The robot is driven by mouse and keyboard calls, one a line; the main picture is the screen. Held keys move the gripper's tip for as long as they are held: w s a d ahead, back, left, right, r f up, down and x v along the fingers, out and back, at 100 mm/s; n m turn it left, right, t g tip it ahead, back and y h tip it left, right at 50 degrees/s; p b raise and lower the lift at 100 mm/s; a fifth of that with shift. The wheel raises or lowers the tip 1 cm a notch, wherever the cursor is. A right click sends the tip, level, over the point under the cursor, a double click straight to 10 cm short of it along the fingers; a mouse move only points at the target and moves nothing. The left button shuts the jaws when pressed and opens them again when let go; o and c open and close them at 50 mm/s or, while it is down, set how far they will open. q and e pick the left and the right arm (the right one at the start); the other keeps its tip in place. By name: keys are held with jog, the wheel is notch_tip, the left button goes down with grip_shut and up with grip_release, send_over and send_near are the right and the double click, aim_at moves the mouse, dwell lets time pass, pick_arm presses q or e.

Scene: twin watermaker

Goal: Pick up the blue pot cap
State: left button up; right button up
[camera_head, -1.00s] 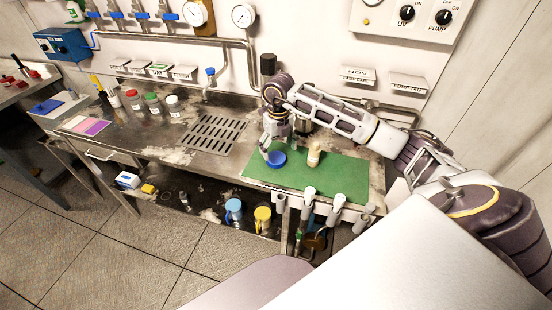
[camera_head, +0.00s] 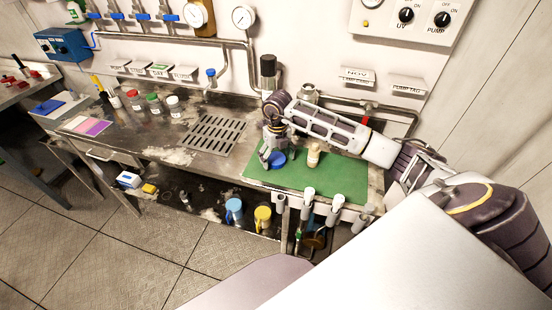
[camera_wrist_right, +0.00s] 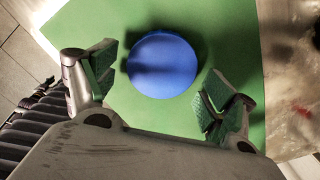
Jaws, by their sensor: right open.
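The blue pot cap (camera_head: 278,158) is a flat round disc lying on the green mat (camera_head: 337,180) near the mat's left end. In the right wrist view the blue cap (camera_wrist_right: 162,65) shows whole, with a shadow across it. My right gripper (camera_head: 271,160) is low over the cap in the head view. In the right wrist view my right gripper (camera_wrist_right: 158,90) is open, with one green-padded finger on each side of the cap and a gap to each. Nothing is in its jaws. My left gripper is in neither view.
A small cream bottle (camera_head: 313,155) stands on the mat just right of the cap. A drain grate (camera_head: 212,133) lies to the left on the metal bench. Several capped jars (camera_head: 153,103) stand farther left. Pipes run along the wall behind.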

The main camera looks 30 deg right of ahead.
aim_at(277, 159)
jog(key=shift+f, duration=0.1)
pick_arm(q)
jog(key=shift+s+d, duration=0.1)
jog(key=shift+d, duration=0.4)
pick_arm(e)
jog(key=c, duration=0.9)
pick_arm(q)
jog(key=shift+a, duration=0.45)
pick_arm(e)
notch_tip(277, 159, up, 8)
jog(key=shift+r+b, duration=0.1)
jog(key=shift+b, duration=0.4)
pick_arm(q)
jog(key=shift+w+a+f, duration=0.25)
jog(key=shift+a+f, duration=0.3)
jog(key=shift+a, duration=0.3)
pick_arm(e)
jog(key=shift+r, duration=0.95)
